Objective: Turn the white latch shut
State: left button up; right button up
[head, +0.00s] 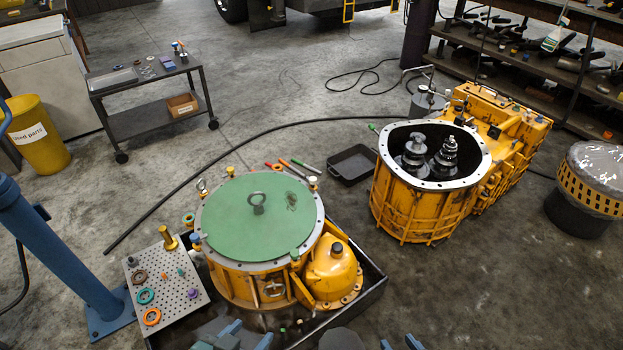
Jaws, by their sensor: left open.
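A yellow transmission housing (232,284) with a round green lid (262,214) stands in the lower middle of the head view. A small pale fitting (273,289) sits on its front wall and may be the white latch; it is too small to tell its position. My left gripper (247,336) is at the bottom edge, in front of the housing, open and apart from the pale fitting. My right gripper (400,345) barely shows at the bottom edge, further right; most of it is cut off.
A pegboard plate (192,290) with rings lies left of the housing. A yellow dome cover (332,270) adjoins it at right. An open yellow gearbox (405,205) stands behind right. A black tray (352,165) lies between. A blue post (60,245) rises at left.

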aim_at(313, 180)
jog(key=i+l, duration=0.1)
jog(key=l, duration=0.25)
jog(key=i+l, duration=0.15)
jog(key=l, duration=0.15)
jog(key=i+l, duration=0.1)
jog(key=l, duration=0.25)
jog(key=i+l, duration=0.1)
jog(key=l, duration=0.25)
jog(key=i+l, duration=0.2)
jog(key=i, duration=0.2)
jog(key=i+l, duration=0.2)
jog(key=i, duration=0.2)
jog(key=i+l, duration=0.25)
jog(key=i, duration=0.15)
